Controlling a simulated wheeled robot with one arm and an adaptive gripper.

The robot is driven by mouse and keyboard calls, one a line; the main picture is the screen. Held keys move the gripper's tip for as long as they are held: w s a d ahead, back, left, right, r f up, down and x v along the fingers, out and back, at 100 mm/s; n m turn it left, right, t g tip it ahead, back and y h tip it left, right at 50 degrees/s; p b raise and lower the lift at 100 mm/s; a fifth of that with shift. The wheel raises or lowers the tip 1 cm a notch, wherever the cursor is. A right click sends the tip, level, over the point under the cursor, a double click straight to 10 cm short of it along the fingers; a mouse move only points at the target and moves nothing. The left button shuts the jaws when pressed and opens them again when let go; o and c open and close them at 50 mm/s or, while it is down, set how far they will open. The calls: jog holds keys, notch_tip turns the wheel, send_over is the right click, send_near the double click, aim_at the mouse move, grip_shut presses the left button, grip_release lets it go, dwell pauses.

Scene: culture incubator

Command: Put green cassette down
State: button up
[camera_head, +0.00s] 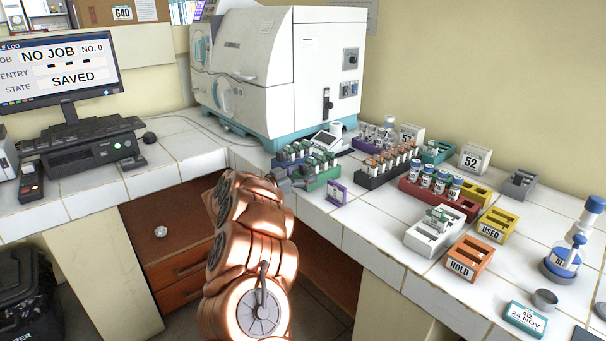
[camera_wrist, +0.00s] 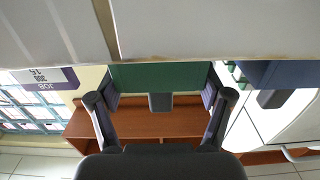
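The green cassette (camera_head: 321,179), a small rack holding several vials, is near the front edge of the white tiled counter (camera_head: 350,214), below the large white machine. In the wrist view the cassette's plain green side (camera_wrist: 160,75) spans the gap between the two fingers. My gripper (camera_head: 299,180) reaches it from the left, and in the wrist view its fingers (camera_wrist: 160,98) meet both ends of the green side. It appears shut on the cassette. I cannot tell whether the cassette's underside touches the counter.
Blue (camera_head: 283,160), dark (camera_head: 372,180) and red (camera_head: 438,202) racks crowd behind and to the right. An orange HOLD tray (camera_head: 469,262) and yellow USED tray (camera_head: 497,226) sit farther right. Bare tiles lie along the front edge.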

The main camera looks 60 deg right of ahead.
jog(key=o, duration=0.3)
jog(key=shift+o, duration=0.2)
jog(key=shift+r, duration=0.15)
jog(key=v, duration=1.2)
jog(key=shift+b, duration=0.35)
